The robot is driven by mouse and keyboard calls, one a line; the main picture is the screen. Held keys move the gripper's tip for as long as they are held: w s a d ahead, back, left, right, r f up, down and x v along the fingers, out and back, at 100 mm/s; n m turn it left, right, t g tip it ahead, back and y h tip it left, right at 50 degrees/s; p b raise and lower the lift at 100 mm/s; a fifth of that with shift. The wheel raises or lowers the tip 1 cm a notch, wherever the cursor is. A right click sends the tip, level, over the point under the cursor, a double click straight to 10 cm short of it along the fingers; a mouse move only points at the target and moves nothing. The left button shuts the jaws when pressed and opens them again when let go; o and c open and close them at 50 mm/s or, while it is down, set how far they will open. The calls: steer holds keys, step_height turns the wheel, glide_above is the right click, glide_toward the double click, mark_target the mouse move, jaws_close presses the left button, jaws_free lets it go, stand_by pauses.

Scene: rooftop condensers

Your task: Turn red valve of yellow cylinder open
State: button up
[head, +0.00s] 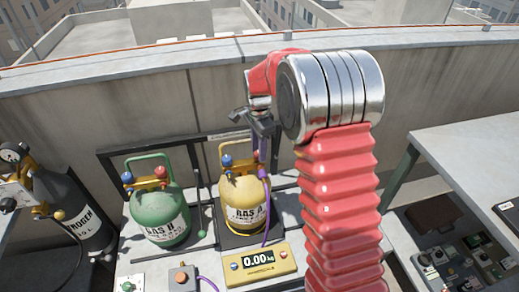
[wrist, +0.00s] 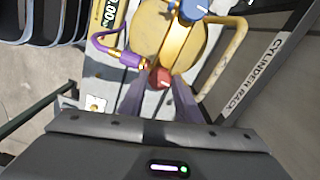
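The yellow cylinder (head: 243,198) stands on a scale. It has a blue valve (head: 227,161) on its left and a yellow handle (head: 224,146). In the wrist view the cylinder (wrist: 150,35) shows from above, with its blue valve (wrist: 193,9) at the top and its red valve (wrist: 160,78) below. My gripper (wrist: 159,88) points at the red valve, its two fingers apart with the valve at or between their tips. I cannot tell whether they touch it. In the head view my gripper (head: 262,150) is over the cylinder's right side, and the red valve is largely hidden.
A purple hose (wrist: 108,46) joins the cylinder close to the red valve. A green cylinder (head: 160,213) with blue and red valves stands to the left. The scale display (head: 259,262) reads 0.00. A rack bar (wrist: 262,65) runs beside the cylinder, and a concrete wall (head: 440,95) stands behind.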

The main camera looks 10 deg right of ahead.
steer(key=c, duration=0.6)
steer(key=shift+d, duration=0.1)
